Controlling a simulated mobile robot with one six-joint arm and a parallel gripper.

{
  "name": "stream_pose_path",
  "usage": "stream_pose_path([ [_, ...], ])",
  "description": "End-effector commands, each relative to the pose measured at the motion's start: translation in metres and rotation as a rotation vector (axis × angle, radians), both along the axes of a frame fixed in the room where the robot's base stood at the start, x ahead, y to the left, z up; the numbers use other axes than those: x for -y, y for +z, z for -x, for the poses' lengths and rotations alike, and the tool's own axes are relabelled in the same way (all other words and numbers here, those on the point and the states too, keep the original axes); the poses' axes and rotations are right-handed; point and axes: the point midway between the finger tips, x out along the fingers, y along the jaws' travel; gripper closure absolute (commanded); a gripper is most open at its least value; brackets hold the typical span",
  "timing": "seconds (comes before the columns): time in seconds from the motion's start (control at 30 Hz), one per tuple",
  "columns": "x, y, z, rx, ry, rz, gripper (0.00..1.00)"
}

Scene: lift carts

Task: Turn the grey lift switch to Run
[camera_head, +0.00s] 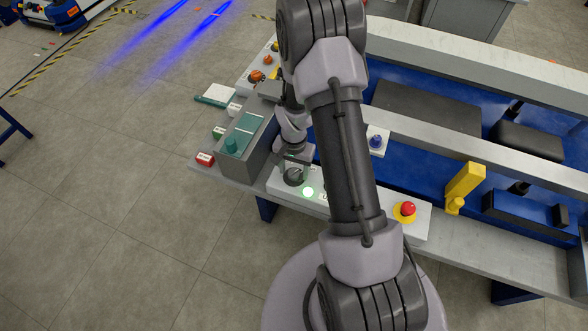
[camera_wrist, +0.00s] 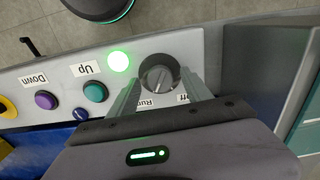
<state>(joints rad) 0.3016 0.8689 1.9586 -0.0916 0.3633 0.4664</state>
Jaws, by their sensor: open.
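The grey lift switch (camera_wrist: 160,73) is a round dark knob with a lighter grip bar, on a light grey panel (camera_wrist: 30,75). Its bar runs roughly up and down in the wrist view. "Run" (camera_wrist: 155,102) and "Off" (camera_wrist: 184,99) labels, upside down and partly hidden, lie below it to left and right. My gripper (camera_wrist: 163,90) is open, with its two fingers reaching to either side of the knob's lower part. I cannot tell whether they touch it. In the head view, the switch (camera_head: 293,177) sits just below my gripper (camera_head: 296,160).
A lit green lamp (camera_wrist: 119,61) is close beside the switch, with teal Up (camera_wrist: 95,92) and purple Down (camera_wrist: 46,100) buttons farther left. A red stop button (camera_head: 407,209) and yellow post (camera_head: 464,183) are to the right.

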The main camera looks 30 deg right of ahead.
Motion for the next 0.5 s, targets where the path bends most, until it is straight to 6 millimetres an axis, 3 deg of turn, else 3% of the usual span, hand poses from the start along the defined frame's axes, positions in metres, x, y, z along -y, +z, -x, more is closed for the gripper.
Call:
stream_pose_path([
  [0.17, 0.0, 0.04, -0.001, 0.004, 0.0, 0.002, 0.43],
  [0.4, 0.0, 0.121, -0.001, 0.005, -0.001, 0.001, 0.43],
  [0.5, 0.0, 0.146, -0.001, 0.003, 0.0, 0.001, 0.43],
])
